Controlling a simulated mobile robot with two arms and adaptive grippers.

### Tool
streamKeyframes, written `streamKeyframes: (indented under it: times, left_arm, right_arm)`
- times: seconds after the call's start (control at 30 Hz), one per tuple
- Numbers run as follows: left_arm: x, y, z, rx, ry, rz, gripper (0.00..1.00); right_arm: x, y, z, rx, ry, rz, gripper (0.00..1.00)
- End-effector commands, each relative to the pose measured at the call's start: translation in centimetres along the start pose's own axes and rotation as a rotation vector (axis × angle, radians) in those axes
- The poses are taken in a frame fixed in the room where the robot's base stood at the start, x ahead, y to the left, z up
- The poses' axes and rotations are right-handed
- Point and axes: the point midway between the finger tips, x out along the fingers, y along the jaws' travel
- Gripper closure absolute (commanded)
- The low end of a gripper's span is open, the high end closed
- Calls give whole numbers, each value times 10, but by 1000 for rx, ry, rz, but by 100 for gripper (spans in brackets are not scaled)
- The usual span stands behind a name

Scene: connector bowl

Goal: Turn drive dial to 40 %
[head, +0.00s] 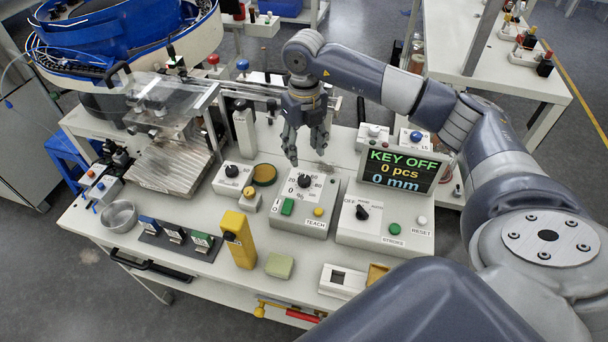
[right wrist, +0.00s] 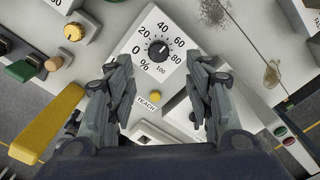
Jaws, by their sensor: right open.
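The drive dial is a black round knob (right wrist: 158,50) on a white panel with a percent scale, at the upper middle of the right wrist view. In the head view the dial (head: 304,181) sits on the sloped top of a light grey box (head: 283,218) at the table's middle. Its pointer mark is too small to read surely. My right gripper (head: 306,153) is open and empty, pointing down above and behind the dial box. In the right wrist view its fingers (right wrist: 158,75) stand apart on either side of the dial, without visible contact. My left gripper is not in view.
The box also bears a green button (head: 287,207) and a yellow TEACH button (head: 318,212). A display (head: 398,170) reading KEY OFF and a key-switch box (head: 385,230) stand to the right. A smaller knob box (head: 232,180) is at left, with a yellow block (head: 238,240) in front.

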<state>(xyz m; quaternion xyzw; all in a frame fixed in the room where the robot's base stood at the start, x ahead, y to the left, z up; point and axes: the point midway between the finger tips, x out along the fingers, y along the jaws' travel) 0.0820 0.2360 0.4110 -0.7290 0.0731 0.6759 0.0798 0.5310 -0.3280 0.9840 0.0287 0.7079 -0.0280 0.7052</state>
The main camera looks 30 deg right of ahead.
Motion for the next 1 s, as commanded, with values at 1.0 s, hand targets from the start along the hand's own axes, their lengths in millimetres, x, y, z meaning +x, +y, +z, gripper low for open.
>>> streamKeyframes:
  times: [1.0]
  left_arm:
    - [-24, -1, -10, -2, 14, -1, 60]
  right_arm:
    - [100, 1, 0, -2, 0, 1, 61]
